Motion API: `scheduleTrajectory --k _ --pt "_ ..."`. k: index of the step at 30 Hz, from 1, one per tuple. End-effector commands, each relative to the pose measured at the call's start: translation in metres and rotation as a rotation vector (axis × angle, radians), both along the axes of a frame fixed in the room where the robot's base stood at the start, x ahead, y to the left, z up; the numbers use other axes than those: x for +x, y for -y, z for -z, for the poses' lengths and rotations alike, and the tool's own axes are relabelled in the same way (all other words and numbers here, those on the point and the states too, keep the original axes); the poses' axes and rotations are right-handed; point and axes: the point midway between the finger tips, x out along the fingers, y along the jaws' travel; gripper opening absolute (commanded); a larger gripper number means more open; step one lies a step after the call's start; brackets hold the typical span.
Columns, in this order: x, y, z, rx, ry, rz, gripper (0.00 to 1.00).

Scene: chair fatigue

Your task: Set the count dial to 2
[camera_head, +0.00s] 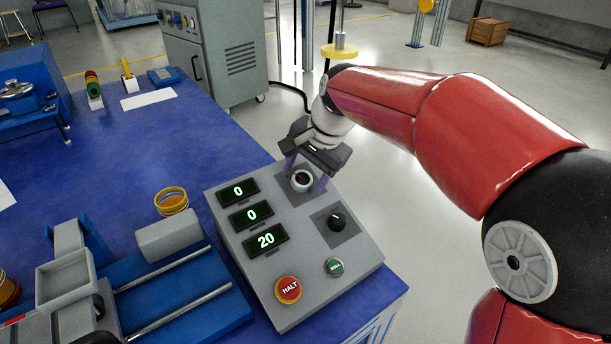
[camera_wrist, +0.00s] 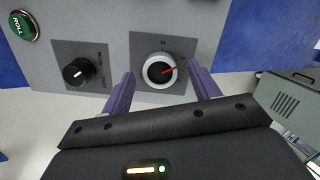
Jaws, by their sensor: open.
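A round dial with a pale rim and a red pointer (camera_head: 301,179) sits on a square plate at the top of the grey control panel (camera_head: 300,245). It also shows in the wrist view (camera_wrist: 160,70), its pointer aimed right and slightly up. A black knob (camera_head: 337,221) sits lower on the panel. Three displays (camera_head: 251,215) read 0, 0 and 20 from top to bottom.
A red HALT button (camera_head: 288,290) and a green ROLL button (camera_head: 334,267) are on the panel's near part. A blue fixture with rails (camera_head: 165,300) stands left of the panel on the blue table (camera_head: 140,140). A grey cabinet (camera_head: 215,50) stands behind.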

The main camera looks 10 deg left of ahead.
Motion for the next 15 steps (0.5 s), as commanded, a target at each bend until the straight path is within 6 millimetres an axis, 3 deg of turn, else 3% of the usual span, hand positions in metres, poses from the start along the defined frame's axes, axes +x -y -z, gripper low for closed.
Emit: scheduleTrajectory --k 11,15 --pt "0.0008 -0.0023 0.0065 0.000 0.000 0.000 0.60" --pt "0.0007 -0.0022 0.0064 0.000 0.000 -0.001 0.41"
